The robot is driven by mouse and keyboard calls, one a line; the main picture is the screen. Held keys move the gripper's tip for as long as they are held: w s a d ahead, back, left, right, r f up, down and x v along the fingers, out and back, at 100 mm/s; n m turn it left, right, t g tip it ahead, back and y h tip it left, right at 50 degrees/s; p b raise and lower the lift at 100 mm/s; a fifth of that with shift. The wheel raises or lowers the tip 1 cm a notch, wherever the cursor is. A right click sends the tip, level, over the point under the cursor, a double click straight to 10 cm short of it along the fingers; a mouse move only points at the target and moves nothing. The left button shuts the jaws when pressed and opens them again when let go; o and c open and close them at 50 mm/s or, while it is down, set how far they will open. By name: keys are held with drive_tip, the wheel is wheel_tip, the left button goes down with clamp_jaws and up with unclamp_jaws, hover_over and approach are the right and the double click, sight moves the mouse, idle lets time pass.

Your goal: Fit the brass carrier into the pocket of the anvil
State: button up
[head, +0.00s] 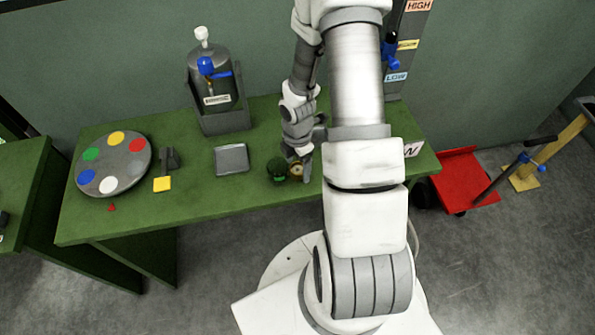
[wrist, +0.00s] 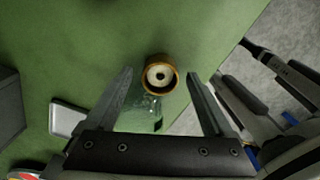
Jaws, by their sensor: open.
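The brass carrier (wrist: 160,75), a round brass-coloured ring with a pale centre and a dark hole, is on the green table in the wrist view. It lies between the lines of my open fingers, around the level of their tips, with a gap on both sides. In the head view the brass carrier (head: 296,170) shows beside my gripper (head: 304,164), which is low over the table. A small dark green round piece (head: 278,169) stands just left of the carrier. A blurred glassy patch shows below the carrier in the wrist view. I cannot tell which piece is the anvil.
A grey square tray (head: 231,159) lies left of the green piece. Further left are a dark tool with a yellow tag (head: 162,184) and a grey disc (head: 114,165) with coloured spots. A bottle stand (head: 216,100) is at the back. The green table (head: 200,195) is clear along its front.

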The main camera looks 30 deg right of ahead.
clamp_jaws()
idle(0.4)
drive_tip(key=shift+r, duration=0.1)
